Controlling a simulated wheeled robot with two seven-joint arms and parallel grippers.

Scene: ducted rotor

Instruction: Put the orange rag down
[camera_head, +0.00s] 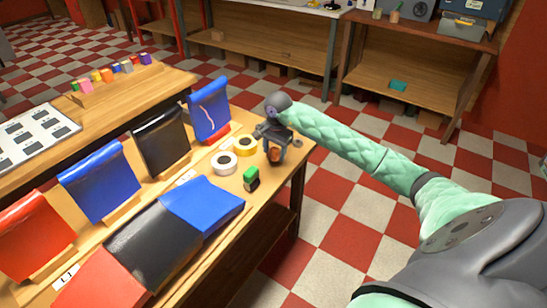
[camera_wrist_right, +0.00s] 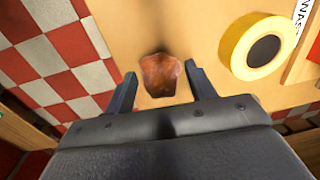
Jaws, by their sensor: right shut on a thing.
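The orange rag (camera_head: 275,155) is a small crumpled brown-orange piece at the right end of the wooden table (camera_head: 264,202). My right gripper (camera_head: 274,147) points down over this corner and is shut on the rag. In the right wrist view the rag (camera_wrist_right: 160,75) sits between the two dark fingers (camera_wrist_right: 159,90), with pale wood below it. I cannot tell whether its underside touches the table. My left gripper is not in view.
A yellow tape roll (camera_head: 244,146) is close beside the gripper, with a white tape roll (camera_head: 224,164) and a green-topped block (camera_head: 251,178) nearby. Red, blue and black sheets fill the table's left. The table edge is close on the right.

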